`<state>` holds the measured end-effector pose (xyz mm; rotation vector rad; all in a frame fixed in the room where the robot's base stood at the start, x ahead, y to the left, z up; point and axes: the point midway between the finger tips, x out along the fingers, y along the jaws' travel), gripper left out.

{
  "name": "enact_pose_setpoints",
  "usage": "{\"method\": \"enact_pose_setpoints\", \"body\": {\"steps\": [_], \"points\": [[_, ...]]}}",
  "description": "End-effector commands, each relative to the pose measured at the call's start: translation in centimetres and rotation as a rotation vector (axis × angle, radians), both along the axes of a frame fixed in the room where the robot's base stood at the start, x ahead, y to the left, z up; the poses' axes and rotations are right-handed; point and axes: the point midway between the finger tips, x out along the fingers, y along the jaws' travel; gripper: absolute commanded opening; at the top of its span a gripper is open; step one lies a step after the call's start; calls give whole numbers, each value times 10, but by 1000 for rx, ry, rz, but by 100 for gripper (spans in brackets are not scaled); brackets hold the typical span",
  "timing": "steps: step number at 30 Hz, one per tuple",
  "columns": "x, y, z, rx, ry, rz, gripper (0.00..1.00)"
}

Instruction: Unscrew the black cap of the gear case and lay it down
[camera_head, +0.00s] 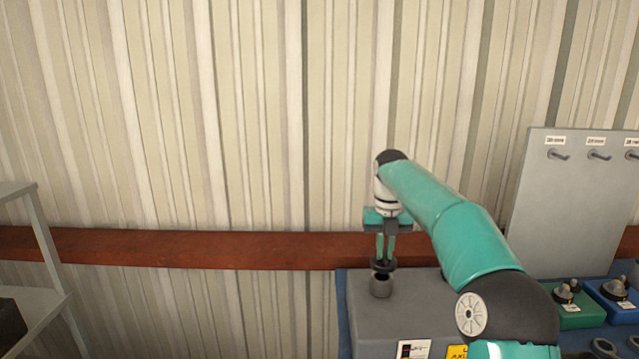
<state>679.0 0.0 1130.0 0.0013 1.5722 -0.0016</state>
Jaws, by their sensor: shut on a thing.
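The gear case (420,310) is a grey box at the lower middle, with a short grey filler neck (381,288) standing on its top at the left. My gripper (385,258) points straight down above the neck, its two teal fingers shut on the black cap (383,264). The cap is level and right over the neck. A dark round top of the neck shows just under the cap; the picture is too small to tell surely whether they touch. The lower right of the case is hidden by my arm.
A grey board with labelled hooks (570,200) stands at the right. Below it are a green block (580,316) and a blue block (612,300) holding small metal parts. A metal shelf (45,260) stands at the left edge. A brown rail (180,248) runs along the wall.

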Motion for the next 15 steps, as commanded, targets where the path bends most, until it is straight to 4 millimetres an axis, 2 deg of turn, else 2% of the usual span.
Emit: {"method": "enact_pose_setpoints", "body": {"steps": [5, 15], "points": [[1, 0, 5, 0, -2, 0, 0], [1, 0, 35, 0, -3, 0, 0]]}}
